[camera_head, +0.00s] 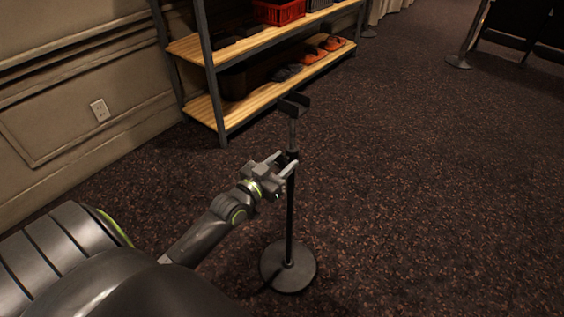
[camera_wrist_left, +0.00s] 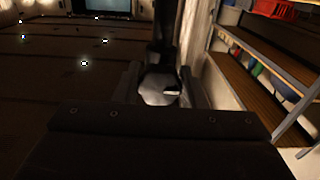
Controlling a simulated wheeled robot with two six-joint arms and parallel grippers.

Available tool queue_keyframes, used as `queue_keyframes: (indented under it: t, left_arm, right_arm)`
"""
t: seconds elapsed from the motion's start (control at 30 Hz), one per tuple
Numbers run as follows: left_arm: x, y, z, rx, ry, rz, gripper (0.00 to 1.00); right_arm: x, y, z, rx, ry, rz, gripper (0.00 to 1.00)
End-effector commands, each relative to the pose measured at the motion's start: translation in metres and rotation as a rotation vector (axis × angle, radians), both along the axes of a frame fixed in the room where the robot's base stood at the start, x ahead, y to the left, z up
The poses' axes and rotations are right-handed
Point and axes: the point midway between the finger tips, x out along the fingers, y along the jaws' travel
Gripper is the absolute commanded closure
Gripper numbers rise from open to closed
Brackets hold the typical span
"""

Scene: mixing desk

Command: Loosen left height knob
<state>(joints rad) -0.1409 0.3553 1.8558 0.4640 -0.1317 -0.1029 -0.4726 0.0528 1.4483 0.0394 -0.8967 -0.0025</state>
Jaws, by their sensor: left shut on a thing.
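A dark stand with a round base (camera_head: 288,266) stands upright on the carpet. Its pole (camera_head: 290,215) rises to a cradle-shaped top (camera_head: 294,104). My left gripper (camera_head: 284,163) is at the pole's collar, about halfway up. In the left wrist view a rounded grey knob (camera_wrist_left: 160,89) sits between the fingers of my left gripper (camera_wrist_left: 161,86), which is shut on it. The dark pole stands behind the knob there. In the head view the fingers hide most of the knob. My right gripper is in neither view.
A metal shelf unit with wooden boards (camera_head: 205,112) stands behind the stand, holding a red crate (camera_head: 278,12) and orange items. A panelled wall (camera_head: 60,90) is at left. The carpet at right is open, with a post base (camera_head: 459,62) far back.

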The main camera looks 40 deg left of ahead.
Motion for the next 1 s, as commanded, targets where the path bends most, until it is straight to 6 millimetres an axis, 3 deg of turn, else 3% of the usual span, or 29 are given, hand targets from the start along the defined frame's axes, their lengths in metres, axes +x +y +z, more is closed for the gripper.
queue_keyframes:
  t: [0.07, 0.1, 0.27, 0.67, 1.0]
  left_arm:
    - [0.0, 0.0, 0.0, 0.001, 0.0, 0.0, 0.86]
    - [0.0, 0.0, 0.0, 0.001, 0.0, 0.0, 0.6]
    - [0.0, 0.0, 0.0, 0.002, 0.0, 0.0, 0.41]
    - [-0.008, 0.001, 0.0, 0.003, 0.001, 0.0, 0.41]
    - [-0.069, 0.006, -0.001, 0.004, 0.004, 0.0, 0.41]
  right_arm:
    - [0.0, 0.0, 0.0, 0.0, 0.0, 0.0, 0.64]
    - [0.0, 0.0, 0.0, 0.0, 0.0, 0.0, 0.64]
    - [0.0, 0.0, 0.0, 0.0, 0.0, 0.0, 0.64]
    - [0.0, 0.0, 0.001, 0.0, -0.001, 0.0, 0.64]
    - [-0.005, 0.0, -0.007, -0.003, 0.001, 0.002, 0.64]
